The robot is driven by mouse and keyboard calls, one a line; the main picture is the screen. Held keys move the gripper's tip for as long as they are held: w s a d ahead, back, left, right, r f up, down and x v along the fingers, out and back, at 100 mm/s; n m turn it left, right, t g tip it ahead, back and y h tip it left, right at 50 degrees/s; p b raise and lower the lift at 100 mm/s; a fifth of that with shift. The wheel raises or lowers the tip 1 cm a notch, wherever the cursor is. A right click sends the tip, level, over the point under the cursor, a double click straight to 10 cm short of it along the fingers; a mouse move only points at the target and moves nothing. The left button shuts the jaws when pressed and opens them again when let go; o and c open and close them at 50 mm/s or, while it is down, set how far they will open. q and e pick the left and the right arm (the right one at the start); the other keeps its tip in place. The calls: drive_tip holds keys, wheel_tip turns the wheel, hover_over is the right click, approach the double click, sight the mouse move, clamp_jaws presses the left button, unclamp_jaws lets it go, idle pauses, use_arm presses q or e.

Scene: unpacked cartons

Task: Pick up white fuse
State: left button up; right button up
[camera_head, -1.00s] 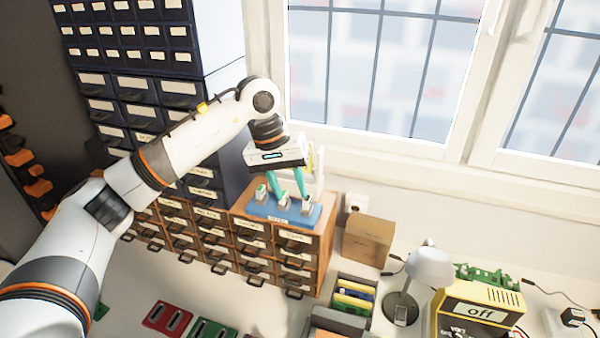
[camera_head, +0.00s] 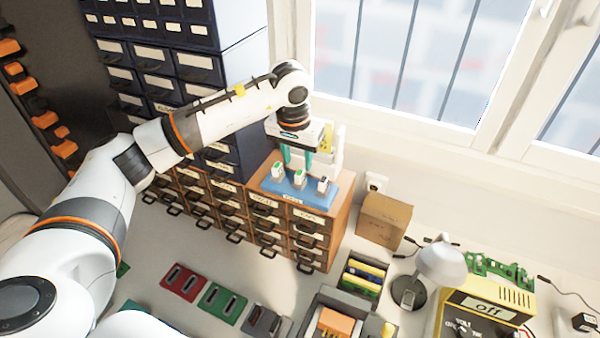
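A blue tray (camera_head: 292,194) lies on top of the wooden drawer cabinet. Three small pale fuse blocks stand on it in a row: a left one with a green top (camera_head: 278,168), a middle one, also greenish on top (camera_head: 299,178), and a right one with a dark top (camera_head: 323,184). I cannot tell for sure which is the white fuse. My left gripper (camera_head: 297,164) points down, with its teal fingers apart and nothing visible between them. Its fingertips appear just above or behind the left and middle blocks; contact is unclear. My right gripper is not in view.
The wooden drawer cabinet (camera_head: 310,248) stands against dark blue drawers (camera_head: 240,75). A white object (camera_head: 330,150) stands close behind the gripper. A cardboard box (camera_head: 384,220), lamp (camera_head: 440,262) and yellow device (camera_head: 482,312) are to the right. Red (camera_head: 184,282) and green (camera_head: 222,303) plates lie in front.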

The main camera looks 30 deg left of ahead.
sight(300, 172)
use_arm(q)
drive_tip(key=f+p, duration=0.2)
drive_tip(key=f, duration=0.1)
drive_tip(key=shift+w+f, duration=0.2)
drive_tip(key=shift+w, duration=0.15)
drive_tip(key=shift+w+f, duration=0.15)
drive_tip(key=shift+f, duration=0.35)
clamp_jaws()
